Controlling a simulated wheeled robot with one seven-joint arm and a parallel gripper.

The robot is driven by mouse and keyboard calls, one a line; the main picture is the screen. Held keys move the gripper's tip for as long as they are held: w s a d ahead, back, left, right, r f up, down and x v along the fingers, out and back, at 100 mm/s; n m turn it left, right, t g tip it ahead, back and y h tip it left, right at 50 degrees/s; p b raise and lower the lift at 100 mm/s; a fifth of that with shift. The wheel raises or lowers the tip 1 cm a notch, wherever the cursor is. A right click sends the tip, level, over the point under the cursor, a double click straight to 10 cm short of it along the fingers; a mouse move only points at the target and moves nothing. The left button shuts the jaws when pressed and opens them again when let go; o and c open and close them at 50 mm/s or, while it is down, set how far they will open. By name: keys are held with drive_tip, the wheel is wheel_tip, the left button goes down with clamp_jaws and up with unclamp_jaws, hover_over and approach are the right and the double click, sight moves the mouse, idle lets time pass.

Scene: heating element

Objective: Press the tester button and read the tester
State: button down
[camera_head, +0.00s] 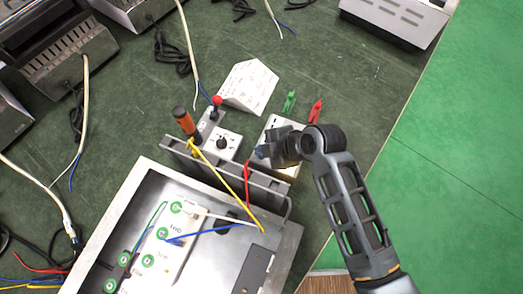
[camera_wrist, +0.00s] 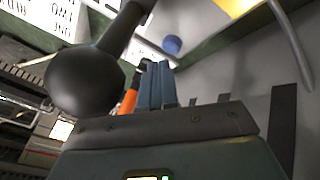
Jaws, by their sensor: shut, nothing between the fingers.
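My gripper (camera_head: 262,152) is over a pale box (camera_head: 287,172) in the head view, and hides much of its top. Its blue fingers (camera_wrist: 155,86) show in the wrist view, pressed together and empty. A small white box with a black dial (camera_head: 221,143) stands just left of it. I cannot tell for sure which box is the tester. In the wrist view a small round blue part (camera_wrist: 172,45), perhaps a button, is beyond the fingertips; I cannot tell whether they touch it. No tester reading is legible.
A grey rack (camera_head: 215,168) holds an orange-handled screwdriver (camera_head: 184,121). An open metal casing (camera_head: 140,190) with wired terminals lies in front. A paper sheet (camera_head: 249,86), a green clip (camera_head: 290,101) and a red clip (camera_head: 315,111) lie behind.

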drive_tip(key=shift+r, duration=0.1)
wheel_tip(320, 180, up, 5)
drive_tip(key=p, duration=0.4)
idle(0.4)
idle(0.8)
drive_tip(key=s+d+m+t+h, duration=0.5)
drive_tip(key=s+d+m, duration=0.5)
drive_tip(key=s+d, duration=0.6)
drive_tip(key=s+d+r+m+t, duration=0.1)
drive_tip(key=s+r+m+t, duration=0.1)
drive_tip(key=r, duration=0.5)
drive_tip(key=s+d+r+m+t+h, duration=0.1)
drive_tip(key=s+d+r+m+t, duration=0.1)
drive_tip(key=s+r+m, duration=0.3)
drive_tip(key=s+d+r+m+t, duration=0.1)
drive_tip(key=s+r+m+t, duration=0.1)
drive_tip(key=s+r+m, duration=0.2)
drive_tip(key=s+r+b, duration=0.1)
drive_tip(key=s+r, duration=0.2)
drive_tip(key=r, duration=0.4)
drive_tip(key=shift+d+r+t+h, duration=0.2)
drive_tip(key=shift+d+t+h, duration=0.05)
drive_tip(key=shift+t+h, duration=0.05)
idle(1.5)
